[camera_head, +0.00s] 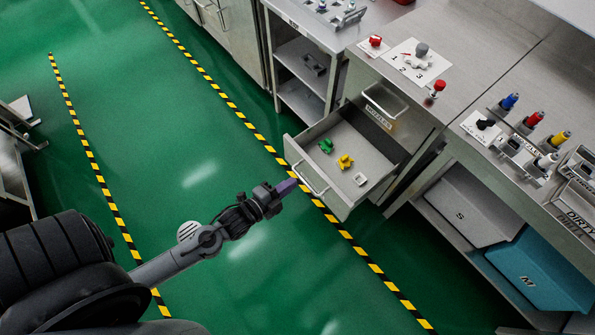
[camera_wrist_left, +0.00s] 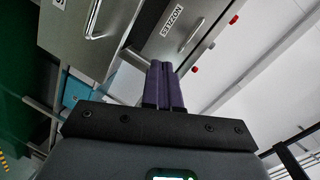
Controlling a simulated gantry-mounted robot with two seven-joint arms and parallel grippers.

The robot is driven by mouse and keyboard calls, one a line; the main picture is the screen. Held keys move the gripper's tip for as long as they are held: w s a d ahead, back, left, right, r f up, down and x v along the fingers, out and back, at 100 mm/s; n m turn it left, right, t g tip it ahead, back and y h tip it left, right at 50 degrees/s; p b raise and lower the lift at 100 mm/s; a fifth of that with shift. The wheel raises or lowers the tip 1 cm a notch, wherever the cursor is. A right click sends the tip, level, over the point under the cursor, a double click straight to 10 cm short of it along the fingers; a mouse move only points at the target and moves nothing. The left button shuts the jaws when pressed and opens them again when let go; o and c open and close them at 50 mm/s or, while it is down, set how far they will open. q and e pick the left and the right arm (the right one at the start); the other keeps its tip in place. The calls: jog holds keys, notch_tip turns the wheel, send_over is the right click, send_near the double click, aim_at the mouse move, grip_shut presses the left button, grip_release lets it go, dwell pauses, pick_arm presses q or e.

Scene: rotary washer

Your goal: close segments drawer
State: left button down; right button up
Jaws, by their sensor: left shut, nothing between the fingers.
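The grey drawer (camera_head: 338,205) stands pulled out of the metal cabinet in the head view. Its front bears a silver handle (camera_head: 308,182). A green piece (camera_head: 325,146), a yellow piece (camera_head: 345,162) and a white piece (camera_head: 360,179) lie inside it. My left gripper (camera_head: 288,186), with purple fingers, is shut and empty just outside the drawer front, close to the handle. Whether it touches is unclear. In the left wrist view the shut fingers (camera_wrist_left: 162,84) point up between a handled grey front (camera_wrist_left: 80,30) and a panel labelled NOZZLES (camera_wrist_left: 178,32). My right gripper is out of view.
A closed NOZZLES front (camera_head: 378,117) sits above the open drawer. Grey and blue bins (camera_head: 540,270) stand on a low shelf at right. Open green floor (camera_head: 190,130) with striped tape lies left of the drawer. Counters hold knobs and coloured nozzles.

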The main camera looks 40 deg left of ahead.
pick_arm(q)
jog(key=s+a+f+m+t+h+b, duration=0.1)
jog(key=s+a+f+m+b, duration=0.1)
jog(key=a+f, duration=0.15)
jog(key=s+a+f+m+t+b, duration=0.1)
jog(key=s+a+f+m+b, duration=0.15)
jog(key=f, duration=0.25)
jog(key=b, duration=0.4)
send_near(309, 164)
jog(key=shift+m, duration=0.25)
jog(key=w, duration=0.6)
jog(key=shift+w+d+f, duration=0.15)
jog(key=shift+w+d, duration=0.05)
jog(key=shift+d, duration=0.2)
jog(key=shift+w, duration=0.2)
jog(key=shift+w, duration=0.1)
